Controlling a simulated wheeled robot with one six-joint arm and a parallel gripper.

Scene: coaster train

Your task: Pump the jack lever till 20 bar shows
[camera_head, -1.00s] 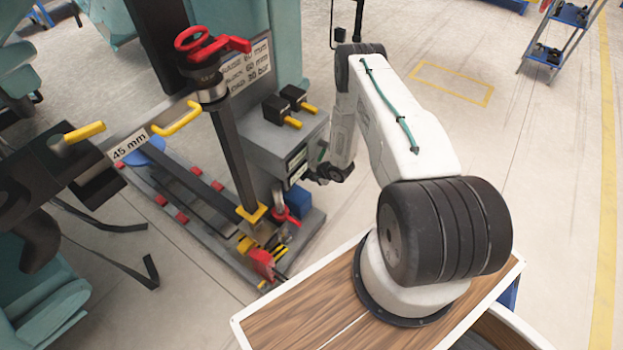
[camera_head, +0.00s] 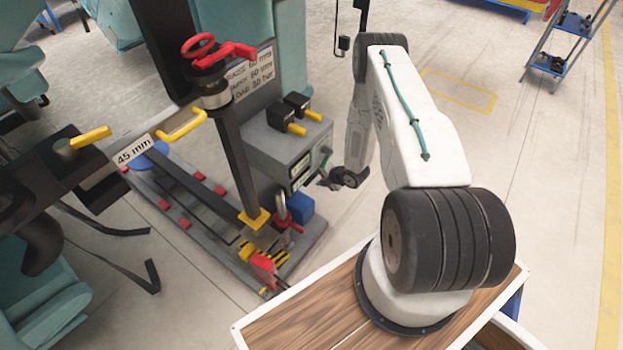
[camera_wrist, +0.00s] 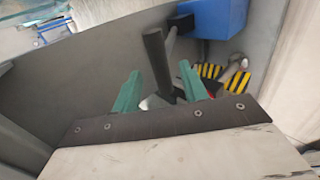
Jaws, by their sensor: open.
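My gripper (camera_head: 326,182) hangs beside the grey control box, to the right of the jack. In the wrist view its two green fingers (camera_wrist: 157,92) stand apart. A dark-handled bar (camera_wrist: 155,58) shows between and beyond them; I cannot tell whether it is the jack lever or whether the fingers touch it. In the head view a grey upright handle (camera_head: 281,203) rises beside red parts at the jack's foot. The grey box (camera_head: 285,150) carries small displays (camera_head: 301,166), too small to read. A sign (camera_head: 250,72) on the post lists mm values and a bar value.
A blue block (camera_head: 300,207) sits beside the jack foot; it also shows in the wrist view (camera_wrist: 215,15). Yellow-black striped parts (camera_wrist: 238,82) lie near it. A dark post with a red handwheel (camera_head: 198,47) stands left. Open floor lies right of the arm.

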